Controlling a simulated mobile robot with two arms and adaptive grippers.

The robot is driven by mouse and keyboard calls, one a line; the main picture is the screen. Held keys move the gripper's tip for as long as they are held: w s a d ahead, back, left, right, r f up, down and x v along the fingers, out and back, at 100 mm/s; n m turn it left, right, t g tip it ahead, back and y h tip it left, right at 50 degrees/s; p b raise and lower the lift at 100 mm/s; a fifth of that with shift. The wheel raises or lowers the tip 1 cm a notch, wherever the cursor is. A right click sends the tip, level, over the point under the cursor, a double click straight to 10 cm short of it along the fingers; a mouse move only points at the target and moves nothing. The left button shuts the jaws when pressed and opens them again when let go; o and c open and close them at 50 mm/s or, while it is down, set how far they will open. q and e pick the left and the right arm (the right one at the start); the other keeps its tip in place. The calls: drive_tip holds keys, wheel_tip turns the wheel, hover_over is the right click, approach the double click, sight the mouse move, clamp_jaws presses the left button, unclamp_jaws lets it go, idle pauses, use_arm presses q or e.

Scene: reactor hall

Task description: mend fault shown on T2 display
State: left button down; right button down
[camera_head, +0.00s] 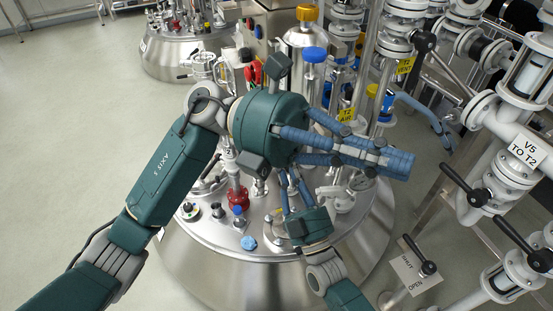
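The T2 vessel lid (215,240) is steel, crowded with fittings, under both grippers. My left gripper (388,160) reaches right above it; its blue fingers lie close together, and I cannot tell whether they grip anything. My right gripper (293,185) comes up from the bottom, its fingers pointing up behind its green wrist; its tips are partly hidden and its opening is unclear. Yellow T2 tags hang behind, one on a pipe (347,114) and one higher up (405,65). I cannot make out a display.
Valves with black levers fill the right side; one lever (428,268) stands at a SHUT/OPEN plate (417,272). A second vessel (165,58) stands behind. The left floor is clear.

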use_arm(q)
wheel_tip(320, 180, down, 13)
drive_tip(key=a+t+y, duration=0.2)
drive_tip(key=t+y, duration=0.5)
drive_tip(key=y, duration=0.1)
drive_tip(key=w+a+r+n+t+y, duration=0.1)
drive_tip(key=w+a+n+t+y, duration=0.2)
drive_tip(key=w+a+t+y, duration=0.75)
use_arm(e)
drive_tip(key=shift+f, duration=0.1)
use_arm(q)
drive_tip(key=w+d+f+h, duration=0.2)
drive_tip(key=w+f+h, duration=0.1)
drive_tip(key=w+f, duration=0.7)
drive_tip(key=shift+w+h, duration=0.35)
drive_tip(key=shift+w, duration=0.2)
